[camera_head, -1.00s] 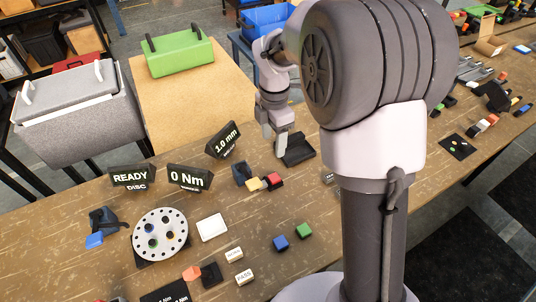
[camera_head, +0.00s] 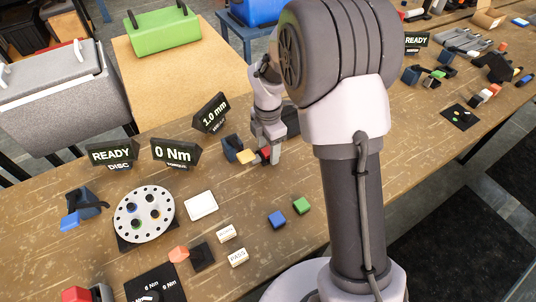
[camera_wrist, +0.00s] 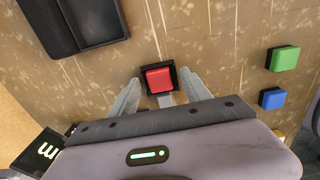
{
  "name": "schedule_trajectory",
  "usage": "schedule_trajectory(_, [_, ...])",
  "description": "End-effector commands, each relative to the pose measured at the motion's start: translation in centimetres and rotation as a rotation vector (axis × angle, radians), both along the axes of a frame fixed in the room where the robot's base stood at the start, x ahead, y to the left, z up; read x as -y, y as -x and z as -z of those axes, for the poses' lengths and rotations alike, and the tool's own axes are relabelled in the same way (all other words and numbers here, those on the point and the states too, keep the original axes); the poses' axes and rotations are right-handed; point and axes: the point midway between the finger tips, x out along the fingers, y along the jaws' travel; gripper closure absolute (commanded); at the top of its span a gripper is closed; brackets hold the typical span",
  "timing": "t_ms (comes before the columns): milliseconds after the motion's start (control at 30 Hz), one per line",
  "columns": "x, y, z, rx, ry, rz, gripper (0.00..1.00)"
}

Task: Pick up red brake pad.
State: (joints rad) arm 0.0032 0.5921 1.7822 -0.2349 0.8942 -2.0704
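The red brake pad (camera_wrist: 159,79) sits in a small black holder (camera_wrist: 172,68) on the brown table, between my fingers in the wrist view. In the head view the red pad (camera_head: 265,153) is partly hidden by my gripper (camera_head: 272,157), which points down over it. In the wrist view my gripper (camera_wrist: 159,84) is open, with one finger on each side of the pad. Gaps show between the fingers and the pad. Exact fingertip height against the pad is hard to tell.
A yellow block (camera_head: 247,157) and a blue holder (camera_head: 232,148) stand close to the left of the pad. A black tray (camera_wrist: 85,22) lies nearby. Green (camera_wrist: 284,58) and blue (camera_wrist: 271,98) blocks lie apart on the table. Display signs (camera_head: 176,152) stand further left.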

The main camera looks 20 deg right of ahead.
Motion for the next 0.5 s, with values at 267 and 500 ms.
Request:
schedule_trajectory(267, [0.0,0.0,-0.07,0.0,0.0,-0.001,0.99])
schedule_trajectory(500, [0.0,-0.01,-0.09,0.0,0.0,-0.001,1.0])
